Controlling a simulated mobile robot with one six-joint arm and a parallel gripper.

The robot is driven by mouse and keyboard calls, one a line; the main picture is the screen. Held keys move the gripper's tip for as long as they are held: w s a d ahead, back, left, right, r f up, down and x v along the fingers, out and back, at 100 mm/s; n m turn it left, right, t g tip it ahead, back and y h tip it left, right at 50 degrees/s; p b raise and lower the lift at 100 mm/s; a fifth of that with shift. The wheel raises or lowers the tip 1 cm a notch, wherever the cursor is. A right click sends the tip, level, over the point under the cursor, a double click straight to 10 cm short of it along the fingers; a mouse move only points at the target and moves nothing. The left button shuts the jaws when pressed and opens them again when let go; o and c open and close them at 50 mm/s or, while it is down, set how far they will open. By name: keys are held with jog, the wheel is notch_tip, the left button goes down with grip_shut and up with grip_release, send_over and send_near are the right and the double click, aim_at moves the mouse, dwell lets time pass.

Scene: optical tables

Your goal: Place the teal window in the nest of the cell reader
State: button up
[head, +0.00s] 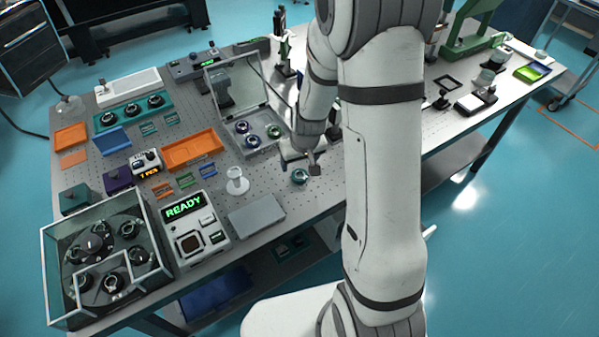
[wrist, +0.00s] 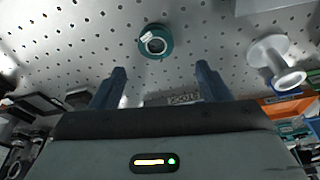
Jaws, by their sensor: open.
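The teal window (head: 300,176) is a small round ring lying on the perforated tabletop, right of the white spool-shaped stand. In the wrist view the teal window (wrist: 155,41) lies flat beyond the fingertips, roughly centred between them, with a pale label on its rim. My gripper (wrist: 160,70) is open and empty. In the head view my gripper (head: 312,163) is close by the teal window, partly behind my arm. The cell reader (head: 213,213) is a white box with a lit READY display at the front left. Its nest (head: 190,243) is a dark square recess that looks empty.
A white spool-shaped stand (head: 237,182) and a flat grey block (head: 257,217) lie between the window and the reader. An open clear-lidded case (head: 262,147) holds several ring parts behind. A glass-walled carousel (head: 52,262) stands left of the reader.

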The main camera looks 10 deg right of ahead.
aim_at(300, 174)
jog(key=x, duration=0.2)
jog(key=b+x, duration=0.1)
jog(key=s+x, duration=0.1)
jog(key=x, duration=0.1)
jog(key=shift+w+d+f, duration=0.1)
jog(key=shift+d+f, duration=0.2)
jog(key=shift+f, duration=0.15)
jog(key=shift+w+f+b, duration=0.2)
jog(key=shift+f+b, duration=0.15)
jog(key=shift+f, duration=0.05)
jog(key=shift+c, duration=0.4)
jog(key=shift+r, duration=0.1)
jog(key=c, duration=1.1)
